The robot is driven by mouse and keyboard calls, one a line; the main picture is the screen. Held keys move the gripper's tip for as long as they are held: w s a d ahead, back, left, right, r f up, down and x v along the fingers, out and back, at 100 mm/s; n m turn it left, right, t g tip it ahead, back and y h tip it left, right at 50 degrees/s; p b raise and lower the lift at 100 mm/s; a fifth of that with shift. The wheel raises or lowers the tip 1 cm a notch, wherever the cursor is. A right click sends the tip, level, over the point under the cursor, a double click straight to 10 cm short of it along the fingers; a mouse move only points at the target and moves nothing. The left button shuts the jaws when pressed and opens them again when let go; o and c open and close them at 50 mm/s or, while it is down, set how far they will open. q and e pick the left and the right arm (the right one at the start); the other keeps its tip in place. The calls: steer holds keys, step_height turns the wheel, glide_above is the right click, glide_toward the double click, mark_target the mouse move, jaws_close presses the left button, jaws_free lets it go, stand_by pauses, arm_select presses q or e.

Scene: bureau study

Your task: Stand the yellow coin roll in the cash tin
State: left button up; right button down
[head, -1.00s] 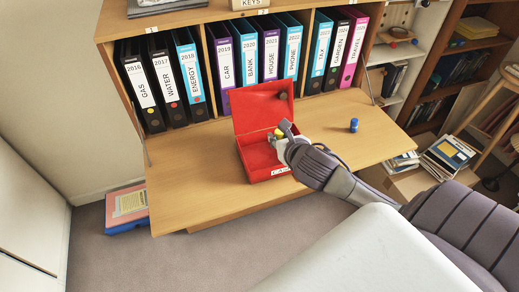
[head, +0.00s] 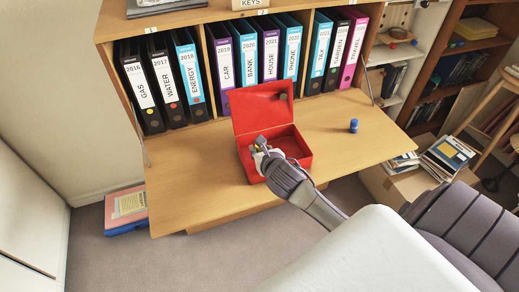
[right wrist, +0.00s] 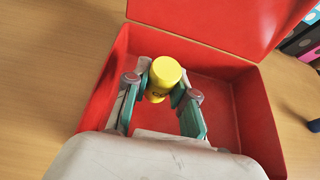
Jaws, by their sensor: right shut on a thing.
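The red cash tin (head: 303,150) stands on the desk flap with its lid open against the back. My right gripper (head: 260,146) is over the left part of the tin. In the right wrist view my right gripper (right wrist: 160,92) is shut on the yellow coin roll (right wrist: 166,72), which sits between the two fingertips, roughly upright, within the outline of the tin (right wrist: 255,110). I cannot tell whether the roll touches the tin's floor. The roll is hidden in the head view. My left gripper is not in view.
A blue roll (head: 354,125) stands on the desk flap (head: 190,185) right of the tin. A row of ring binders (head: 222,65) fills the shelf behind. The flap is clear left of the tin.

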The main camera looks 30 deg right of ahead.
steer(key=shift+f, duration=0.2)
steer(key=shift+f, duration=0.35)
steer(key=c, duration=1)
jaws_free()
steer(key=shift+o, duration=0.2)
steer(key=shift+r, duration=0.2)
steer(key=v, duration=1.2)
steer(key=shift+r, duration=0.4)
steer(key=shift+s, duration=0.1)
